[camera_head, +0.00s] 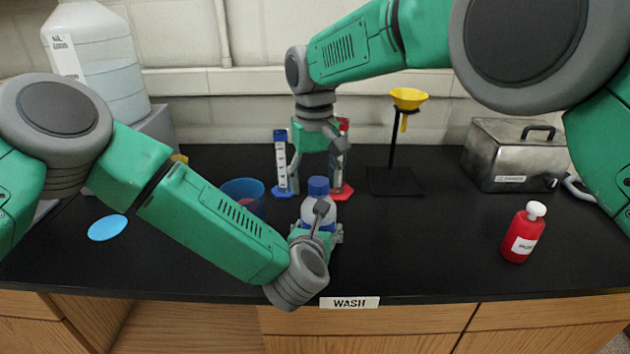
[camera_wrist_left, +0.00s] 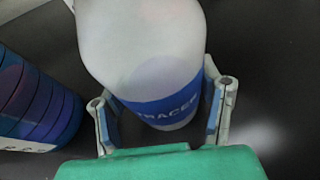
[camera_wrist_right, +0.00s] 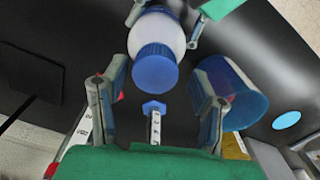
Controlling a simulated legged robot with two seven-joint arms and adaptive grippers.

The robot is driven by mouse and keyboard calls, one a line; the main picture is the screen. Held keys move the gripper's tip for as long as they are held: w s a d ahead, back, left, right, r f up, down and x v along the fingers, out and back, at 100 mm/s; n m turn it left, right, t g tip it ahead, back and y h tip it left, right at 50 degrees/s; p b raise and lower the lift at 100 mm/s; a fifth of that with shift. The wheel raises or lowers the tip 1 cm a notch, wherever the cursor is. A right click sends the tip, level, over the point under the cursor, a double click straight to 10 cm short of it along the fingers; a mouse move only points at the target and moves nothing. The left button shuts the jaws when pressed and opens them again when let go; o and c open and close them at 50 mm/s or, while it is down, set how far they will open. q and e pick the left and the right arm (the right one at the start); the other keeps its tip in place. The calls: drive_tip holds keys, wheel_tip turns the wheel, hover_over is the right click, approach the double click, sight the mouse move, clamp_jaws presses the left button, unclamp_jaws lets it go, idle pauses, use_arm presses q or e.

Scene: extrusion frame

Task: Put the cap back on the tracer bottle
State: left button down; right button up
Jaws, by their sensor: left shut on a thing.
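The tracer bottle (camera_head: 318,212) is white with a blue label and stands upright near the front of the black bench; its label reads TRACER in the left wrist view (camera_wrist_left: 165,104). My left gripper (camera_head: 319,228) is shut around its lower body, with a finger on each side. The blue cap (camera_head: 318,186) sits on top of the bottle; it also shows in the right wrist view (camera_wrist_right: 155,67). I cannot tell how tight it is. My right gripper (camera_head: 318,164) hangs above the cap, pointing down, open and empty, with its fingers apart in the right wrist view (camera_wrist_right: 160,88).
A blue cup (camera_head: 243,191) stands left of the bottle. Two cylinders with blue (camera_head: 281,165) and red (camera_head: 343,188) bases stand behind. A yellow funnel (camera_head: 408,98) on a stand, a metal bath (camera_head: 510,158) and a red bottle (camera_head: 524,235) are to the right.

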drive_tip(key=shift+r, duration=2.25)
drive_tip(key=shift+c, duration=0.4)
drive_tip(key=n, duration=0.3)
drive_tip(key=shift+s+a+r+n, duration=0.1)
drive_tip(key=shift+s+r+n, duration=0.1)
drive_tip(key=shift+r+n, duration=0.6)
drive_tip(key=shift+n, duration=0.6)
drive_tip(key=n, duration=0.1)
drive_tip(key=r+n, duration=0.1)
drive_tip(key=n, duration=0.2)
drive_tip(key=shift+w+d+r+n, duration=0.2)
drive_tip(key=shift+r+n, duration=0.1)
drive_tip(key=shift+r, duration=0.1)
